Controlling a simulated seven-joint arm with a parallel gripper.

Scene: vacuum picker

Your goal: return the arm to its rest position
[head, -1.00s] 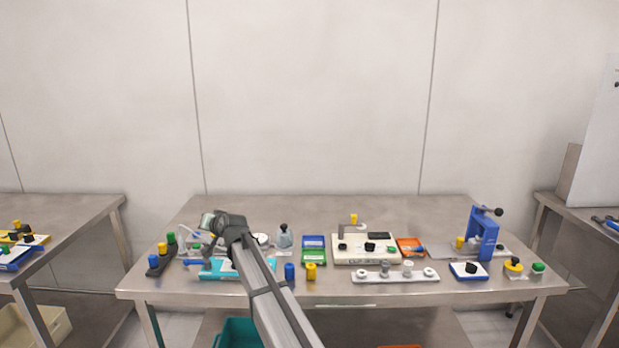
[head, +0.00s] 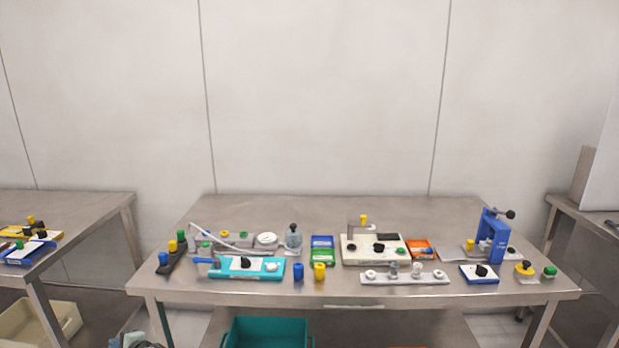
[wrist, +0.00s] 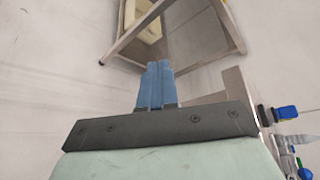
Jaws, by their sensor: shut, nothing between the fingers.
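My gripper (wrist: 159,68) shows in the wrist view with its two blue fingers pressed together and nothing between them. It is off the middle table, over open space, with a side table's metal frame (wrist: 182,55) beyond the fingertips. In the head view only a small dark and pale green part of my arm (head: 137,341) shows at the bottom left edge, below and in front of the middle table (head: 330,208).
The middle table carries a teal device (head: 225,270), a cream device (head: 350,259), a blue press (head: 491,250) and several small knobs. A teal bin (head: 265,333) is below. A cream bin (head: 45,312) is under the left table (head: 75,205). The middle table's back strip is clear.

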